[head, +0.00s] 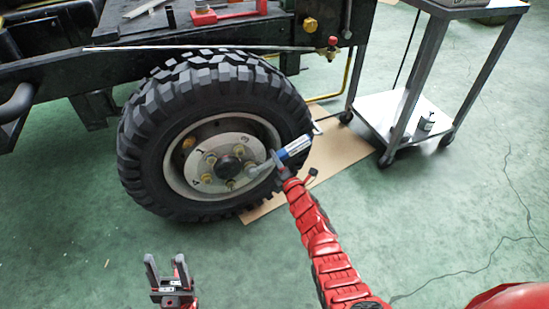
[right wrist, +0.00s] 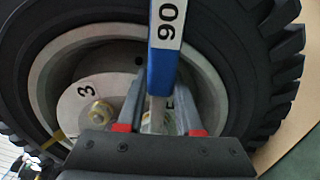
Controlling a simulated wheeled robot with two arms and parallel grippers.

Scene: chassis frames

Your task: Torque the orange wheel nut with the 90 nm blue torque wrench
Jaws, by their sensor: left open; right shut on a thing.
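The blue torque wrench (head: 296,146) with a white band is at the right side of the wheel; its label reads 90 in the right wrist view (right wrist: 161,65). My right gripper (head: 279,167) is shut on it; its fingers show on either side of the wrench in the right wrist view (right wrist: 160,108). The wrench's grey head (head: 261,169) is close to the right-hand nuts of the hub; whether it sits on one I cannot tell. An orange nut (head: 188,143) shows at the wheel's upper left. My left gripper (head: 167,268) is open and empty, low in front of the wheel.
The big black tyre (head: 150,135) surrounds a grey rim and a numbered hub plate (head: 213,160). The dark chassis (head: 60,72) runs above. A metal cart (head: 392,115) stands at right. Cardboard (head: 335,155) lies under the wheel. Green floor in front is mostly clear.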

